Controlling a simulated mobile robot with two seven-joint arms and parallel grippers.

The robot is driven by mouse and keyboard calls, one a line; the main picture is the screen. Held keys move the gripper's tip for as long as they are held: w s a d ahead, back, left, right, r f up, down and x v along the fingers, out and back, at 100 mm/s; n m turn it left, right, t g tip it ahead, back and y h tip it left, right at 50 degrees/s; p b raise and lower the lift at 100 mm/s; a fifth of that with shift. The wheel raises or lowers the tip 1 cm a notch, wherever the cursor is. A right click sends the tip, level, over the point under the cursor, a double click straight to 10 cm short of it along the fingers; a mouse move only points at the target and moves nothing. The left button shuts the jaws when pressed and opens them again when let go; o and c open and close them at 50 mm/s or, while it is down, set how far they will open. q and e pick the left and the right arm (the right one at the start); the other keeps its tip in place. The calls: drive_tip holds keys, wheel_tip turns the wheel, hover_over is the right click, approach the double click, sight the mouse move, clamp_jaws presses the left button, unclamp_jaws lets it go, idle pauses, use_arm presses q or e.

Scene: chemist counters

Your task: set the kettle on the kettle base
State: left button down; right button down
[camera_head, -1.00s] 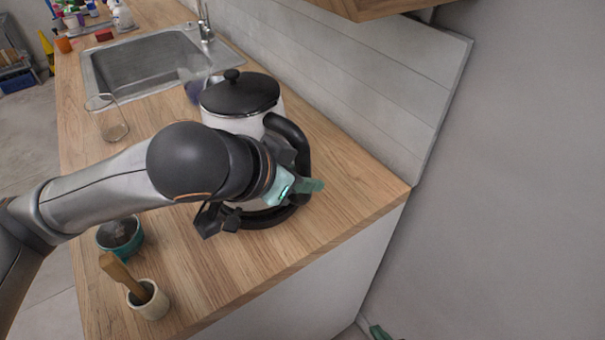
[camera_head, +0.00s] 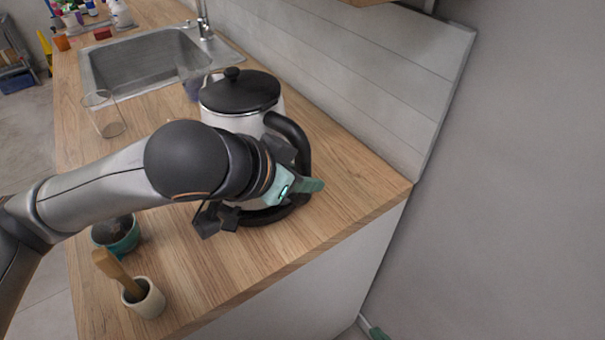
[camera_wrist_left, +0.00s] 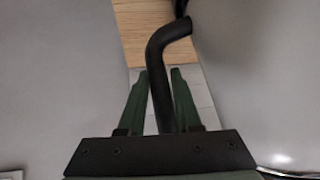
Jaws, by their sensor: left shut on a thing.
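The white kettle (camera_head: 226,123) with a black lid stands upright near the counter's right end. My left gripper (camera_head: 296,186) is shut on its black handle (camera_head: 296,136). The left wrist view shows the handle between the two green fingers (camera_wrist_left: 160,84). A black round rim, seemingly the kettle base (camera_head: 267,216), shows under the kettle. My arm hides most of the kettle's lower part, so I cannot tell whether kettle and base touch. A small teal tip, likely my right gripper (camera_head: 374,333), shows at the bottom edge, low beside the counter.
A teal bowl (camera_head: 121,243) and a cream mortar with a wooden pestle (camera_head: 146,300) stand at the front left. A clear glass (camera_head: 107,122) stands near the sink (camera_head: 150,62). The wall runs behind the kettle. Bare counter lies to its right.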

use_arm(q)
drive_tip(key=c, duration=0.9)
unclamp_jaws()
drive_tip(key=shift+r, duration=0.1)
drive_tip(key=shift+c, duration=0.2)
drive_tip(key=shift+o, duration=0.3)
drive_tip(key=shift+f, duration=0.35)
drive_tip(key=p+v, duration=0.2)
drive_tip(key=v, duration=0.9)
drive_tip(key=shift+r, duration=0.2)
drive_tip(key=shift+p, duration=0.3)
